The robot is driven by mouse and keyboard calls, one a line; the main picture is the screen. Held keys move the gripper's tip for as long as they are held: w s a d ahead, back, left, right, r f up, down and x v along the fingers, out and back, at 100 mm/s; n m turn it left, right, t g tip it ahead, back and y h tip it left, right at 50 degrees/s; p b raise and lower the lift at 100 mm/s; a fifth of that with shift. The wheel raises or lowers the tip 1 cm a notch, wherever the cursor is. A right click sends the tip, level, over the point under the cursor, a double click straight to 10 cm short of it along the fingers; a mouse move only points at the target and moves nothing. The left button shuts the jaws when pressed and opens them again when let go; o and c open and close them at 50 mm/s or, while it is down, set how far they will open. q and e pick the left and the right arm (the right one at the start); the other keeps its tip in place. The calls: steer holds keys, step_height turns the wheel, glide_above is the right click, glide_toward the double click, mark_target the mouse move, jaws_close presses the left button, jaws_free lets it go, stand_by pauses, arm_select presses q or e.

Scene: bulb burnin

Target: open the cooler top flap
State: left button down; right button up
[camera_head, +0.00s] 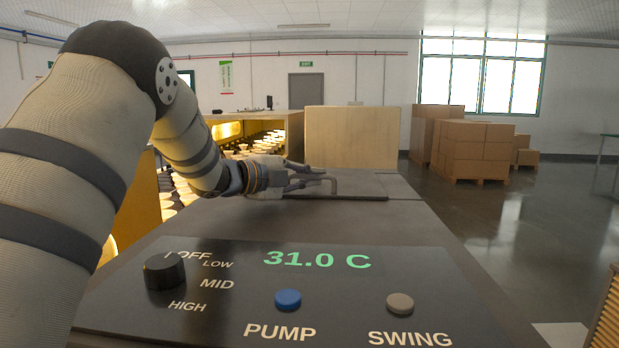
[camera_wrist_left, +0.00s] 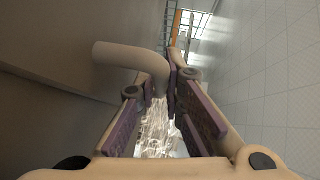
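The cooler's top (camera_head: 410,222) is a broad dark grey surface, with the flap area (camera_head: 370,184) lying flat beyond the control panel; no opening shows. A grey bent bar handle (camera_head: 334,183) stands up from it, and it also shows in the left wrist view (camera_wrist_left: 130,57). My left gripper (camera_head: 318,181) is low over the top at this handle. In the left wrist view its fingers (camera_wrist_left: 161,92) are on both sides of the bar and appear closed on it; part of the bar is hidden by the pads. My right gripper is out of view.
The near control panel has a black knob (camera_head: 165,272), a blue PUMP button (camera_head: 288,299), a grey SWING button (camera_head: 400,303) and a 31.0 C display. A lit chamber with bulbs (camera_head: 262,143) lies behind my left arm. Stacked cartons (camera_head: 474,150) stand at the back right; floor there is clear.

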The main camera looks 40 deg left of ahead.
arm_select(q)
steer(key=shift+r, duration=0.55)
steer(key=w+a+r, duration=0.1)
steer(key=w+r, duration=0.1)
steer(key=r, duration=0.4)
steer(key=w+a+r+n+g+b, duration=0.1)
steer(key=w+a+r, duration=0.1)
steer(key=r, duration=0.5)
steer(key=shift+w+a, duration=0.15)
steer(key=shift+w, duration=0.45)
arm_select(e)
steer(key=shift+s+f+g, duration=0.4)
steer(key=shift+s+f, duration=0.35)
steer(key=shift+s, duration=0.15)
arm_select(q)
steer(key=c, duration=2)
jaws_free()
steer(key=shift+o, duration=0.2)
steer(key=shift+w+f, duration=0.15)
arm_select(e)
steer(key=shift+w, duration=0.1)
